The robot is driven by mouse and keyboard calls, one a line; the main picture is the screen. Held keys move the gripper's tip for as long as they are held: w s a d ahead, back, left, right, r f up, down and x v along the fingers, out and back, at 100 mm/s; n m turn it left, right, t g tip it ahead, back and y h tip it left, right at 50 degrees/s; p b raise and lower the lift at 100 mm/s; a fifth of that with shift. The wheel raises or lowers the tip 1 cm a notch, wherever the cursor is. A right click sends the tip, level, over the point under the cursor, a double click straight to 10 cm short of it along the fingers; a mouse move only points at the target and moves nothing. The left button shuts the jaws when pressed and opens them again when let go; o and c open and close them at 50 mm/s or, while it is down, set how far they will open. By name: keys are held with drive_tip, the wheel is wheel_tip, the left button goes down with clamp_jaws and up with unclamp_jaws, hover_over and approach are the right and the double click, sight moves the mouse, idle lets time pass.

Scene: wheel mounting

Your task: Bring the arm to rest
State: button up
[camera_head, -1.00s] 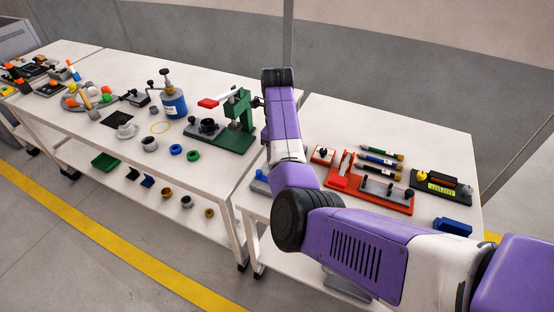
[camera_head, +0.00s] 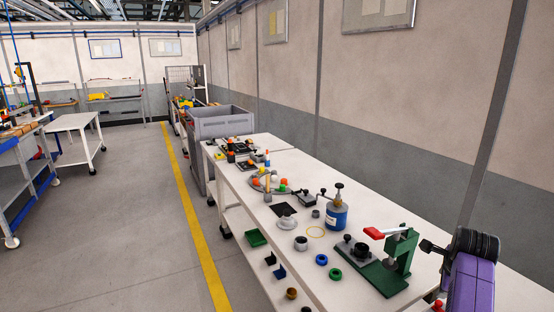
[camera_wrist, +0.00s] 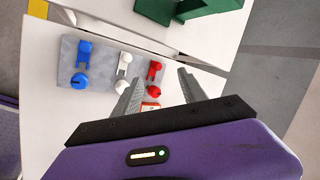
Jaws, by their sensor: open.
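My gripper (camera_wrist: 160,76) is open in the wrist view, with its two grey fingers apart and nothing held between them. Below it is a grey plate (camera_wrist: 98,72) with blue, white and red pieces on a white table. The red piece (camera_wrist: 154,75) is close to the fingertips in the picture; the height between them cannot be told. In the head view my purple arm (camera_head: 468,285) shows only at the lower right edge, beside a green press (camera_head: 400,250) with a red handle. The gripper's fingers are not clear in that view.
The long white table (camera_head: 338,280) carries a blue canister (camera_head: 337,216), a disc with coloured balls (camera_head: 268,184) and several rings. A grey bin (camera_head: 222,122) stands behind it. The floor left of the yellow line (camera_head: 195,210) is open. Green metal (camera_wrist: 210,8) shows in the wrist view.

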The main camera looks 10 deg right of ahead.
drive_tip(key=s+a+r+n+t+y, duration=0.15)
drive_tip(key=s+a+n+t, duration=0.25)
drive_tip(key=s+a+n, duration=0.75)
drive_tip(key=s+a+r+n+t, duration=0.35)
drive_tip(key=s+a+n, duration=0.35)
drive_tip(key=s, duration=0.7)
drive_tip(key=s+a+r+n+t+y, duration=0.1)
drive_tip(key=s+a+n+t, duration=0.5)
drive_tip(key=s+a, duration=0.6)
drive_tip(key=s+a+f+g+y, duration=0.1)
drive_tip(key=s+f+g, duration=0.1)
drive_tip(key=s, duration=0.8)
drive_tip(key=shift+a+n+g, duration=0.2)
drive_tip(key=shift+n+g, duration=0.25)
drive_tip(key=shift+g, duration=0.4)
